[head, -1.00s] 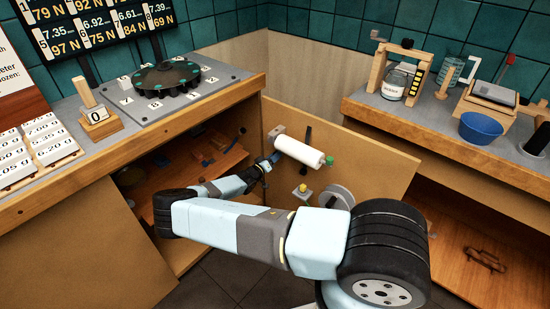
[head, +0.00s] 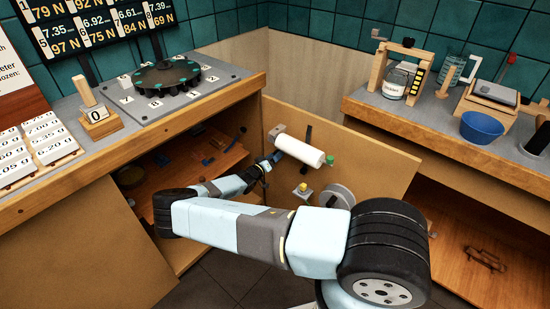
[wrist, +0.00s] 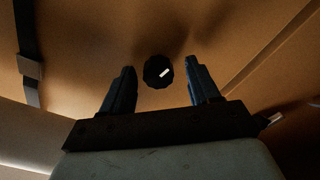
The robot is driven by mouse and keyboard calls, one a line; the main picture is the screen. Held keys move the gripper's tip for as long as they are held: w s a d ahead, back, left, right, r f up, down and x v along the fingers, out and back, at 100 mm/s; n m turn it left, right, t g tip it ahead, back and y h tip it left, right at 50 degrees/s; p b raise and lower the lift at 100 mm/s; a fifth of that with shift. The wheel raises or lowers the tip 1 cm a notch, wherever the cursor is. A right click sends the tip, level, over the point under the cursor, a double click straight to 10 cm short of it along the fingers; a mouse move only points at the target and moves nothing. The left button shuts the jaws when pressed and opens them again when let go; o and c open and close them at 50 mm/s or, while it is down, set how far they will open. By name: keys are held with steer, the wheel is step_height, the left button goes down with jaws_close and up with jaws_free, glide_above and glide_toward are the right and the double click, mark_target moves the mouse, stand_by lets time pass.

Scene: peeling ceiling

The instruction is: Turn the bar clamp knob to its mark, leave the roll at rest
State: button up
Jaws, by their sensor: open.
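A round black knob (wrist: 158,72) with a white pointer line shows in the wrist view, on a brown panel. Its line slants to the upper right. My gripper (wrist: 160,66) is open, with one blue-grey finger on each side of the knob and visible gaps to it. In the head view my gripper (head: 268,163) is at the inside of the open cabinet door, by the left end of the white roll (head: 300,151). The roll sits on its holder on the door. The knob is hidden by my arm there, and I cannot make out its target mark.
The open door (head: 385,165) also carries a grey disc (head: 338,195) and a yellow knob (head: 303,190). The left cabinet shelf (head: 195,175) holds small items. In the wrist view a dark strap-like bar (wrist: 28,68) lies at the left.

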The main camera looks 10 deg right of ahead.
steer(key=v, duration=1.3)
steer(key=shift+s+a, duration=0.2)
steer(key=shift+a, duration=0.05)
